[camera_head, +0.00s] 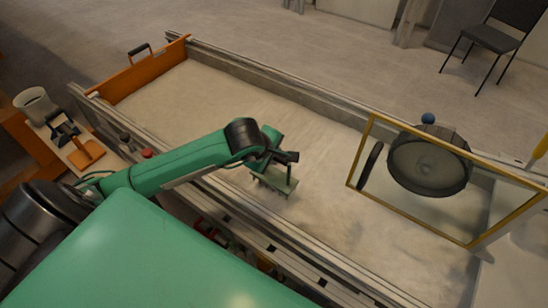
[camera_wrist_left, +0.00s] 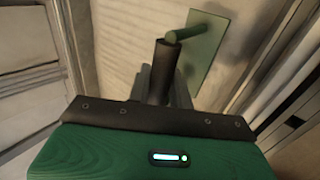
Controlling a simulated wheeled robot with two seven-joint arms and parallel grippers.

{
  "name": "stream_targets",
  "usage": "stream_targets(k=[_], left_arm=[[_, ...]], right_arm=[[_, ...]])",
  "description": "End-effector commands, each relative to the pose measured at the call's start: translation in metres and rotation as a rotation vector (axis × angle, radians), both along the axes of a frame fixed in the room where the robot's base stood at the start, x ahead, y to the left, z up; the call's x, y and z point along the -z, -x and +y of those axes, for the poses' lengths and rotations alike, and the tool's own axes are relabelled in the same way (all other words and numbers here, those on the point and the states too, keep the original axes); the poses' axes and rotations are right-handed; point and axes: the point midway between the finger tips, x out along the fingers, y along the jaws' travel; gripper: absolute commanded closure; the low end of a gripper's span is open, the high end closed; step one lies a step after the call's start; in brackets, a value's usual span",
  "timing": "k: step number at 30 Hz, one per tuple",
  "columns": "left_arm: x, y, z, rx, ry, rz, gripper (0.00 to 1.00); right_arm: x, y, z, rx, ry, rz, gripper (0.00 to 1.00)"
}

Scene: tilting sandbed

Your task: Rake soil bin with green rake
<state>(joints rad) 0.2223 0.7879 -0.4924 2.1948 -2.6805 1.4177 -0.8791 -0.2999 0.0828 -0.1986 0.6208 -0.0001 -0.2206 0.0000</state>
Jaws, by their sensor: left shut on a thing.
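The green rake (camera_head: 273,181) is a flat green plate with a short handle, near the middle of the soil bin. My left gripper (camera_head: 272,158) is shut on the rake's handle, above the plate. In the left wrist view the rake's green plate (camera_wrist_left: 207,50) shows beyond the gripper (camera_wrist_left: 163,70), with pale soil behind it. I cannot tell whether the plate's lower edge touches the soil. The soil bin (camera_head: 290,97) is long, with grey metal rails, and holds pale, fairly smooth soil (camera_head: 190,90). My right gripper is not in view.
An orange end board (camera_head: 150,72) with a black handle closes the bin's far left. A yellow-framed clear panel (camera_head: 362,150) and a dark wheel (camera_head: 430,165) stand over the right part. A grey cup (camera_head: 33,103) stands at left. A chair (camera_head: 490,38) stands beyond the bin.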

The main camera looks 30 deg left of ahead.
Motion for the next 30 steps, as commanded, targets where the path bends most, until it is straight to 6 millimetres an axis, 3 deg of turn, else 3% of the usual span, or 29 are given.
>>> stream_targets(k=[1, 12, 30], left_arm=[[-0.011, -0.001, 0.0, -0.001, -0.001, -0.004, 1.0], [-0.049, -0.001, 0.0, -0.001, -0.001, -0.003, 1.0], [-0.058, -0.001, 0.0, -0.001, 0.001, -0.002, 1.0]], right_arm=[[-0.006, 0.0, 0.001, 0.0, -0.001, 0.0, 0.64], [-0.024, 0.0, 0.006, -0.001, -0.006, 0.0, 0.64], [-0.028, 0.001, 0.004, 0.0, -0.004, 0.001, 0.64]])
